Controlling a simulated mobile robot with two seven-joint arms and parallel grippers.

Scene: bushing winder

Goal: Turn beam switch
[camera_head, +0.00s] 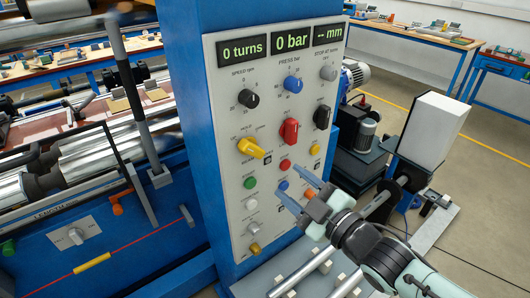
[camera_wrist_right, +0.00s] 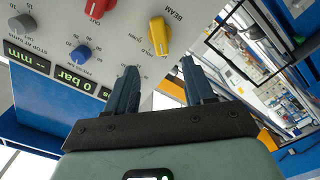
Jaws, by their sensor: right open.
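The beam switch is a yellow knob (camera_head: 251,148) at the left of the grey control panel (camera_head: 225,165). Its handle slants from upper left to lower right. In the right wrist view this yellow knob (camera_wrist_right: 159,36), marked BEAM, shows just beyond the fingertips. My right gripper (camera_head: 290,186) is open and empty, in front of the lower middle of the panel, to the lower right of the yellow knob. Its two fingers also show in the wrist view (camera_wrist_right: 158,68), apart with nothing between them. My left gripper is not in view.
A red knob (camera_head: 289,131) sits right of the yellow one, with a black knob (camera_head: 248,98) above and a green button (camera_head: 250,183) below. A black knob (camera_head: 322,117) is further right. The winding machine (camera_head: 90,245) stands at left. Motors (camera_head: 367,135) stand at right.

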